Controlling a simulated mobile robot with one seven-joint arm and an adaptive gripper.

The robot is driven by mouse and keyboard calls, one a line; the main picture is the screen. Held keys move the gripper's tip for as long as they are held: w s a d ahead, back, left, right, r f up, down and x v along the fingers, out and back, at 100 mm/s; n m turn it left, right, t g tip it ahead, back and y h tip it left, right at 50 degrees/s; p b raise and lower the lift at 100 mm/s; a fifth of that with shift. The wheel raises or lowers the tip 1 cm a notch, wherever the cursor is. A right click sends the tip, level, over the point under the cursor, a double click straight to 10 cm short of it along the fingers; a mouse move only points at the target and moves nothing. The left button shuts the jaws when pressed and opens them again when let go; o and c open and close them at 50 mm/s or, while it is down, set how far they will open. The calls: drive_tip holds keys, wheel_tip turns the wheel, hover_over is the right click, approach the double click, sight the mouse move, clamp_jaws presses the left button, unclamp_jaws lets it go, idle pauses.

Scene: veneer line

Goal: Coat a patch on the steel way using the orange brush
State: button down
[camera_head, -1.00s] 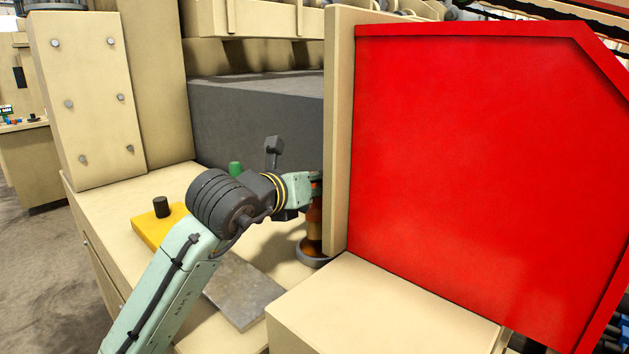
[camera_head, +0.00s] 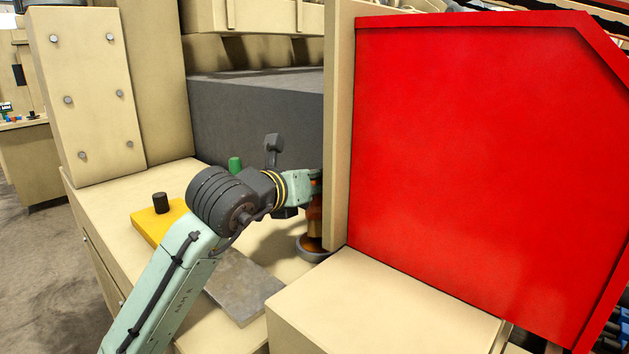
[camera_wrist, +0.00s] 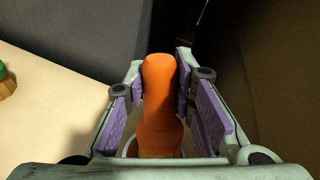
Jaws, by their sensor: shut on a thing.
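My gripper (camera_wrist: 162,100) is shut on the orange brush (camera_wrist: 160,95), which stands upright between the purple-padded fingers in the wrist view. In the head view the brush's orange-brown body (camera_head: 314,218) shows below my gripper, beside the cream upright edge. Its lower end is at a round grey-rimmed dish (camera_head: 312,254); I cannot tell whether it touches the bottom. The steel way (camera_head: 242,288), a flat grey plate, lies on the cream bed in front of the dish, partly hidden by my arm.
A yellow block (camera_head: 150,222) with a black knob lies at the left. A green-topped object (camera_head: 235,164) stands behind my arm. A big red panel (camera_head: 485,170) and a cream box (camera_head: 385,305) close off the right. A dark grey block (camera_head: 260,115) stands behind.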

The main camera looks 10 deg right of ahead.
drive_tip(key=shift+f+b, duration=0.5)
idle(1.5)
drive_tip(key=shift+r, duration=0.1)
drive_tip(key=shift+r+p, duration=1.65)
drive_tip(key=shift+r, duration=1.9)
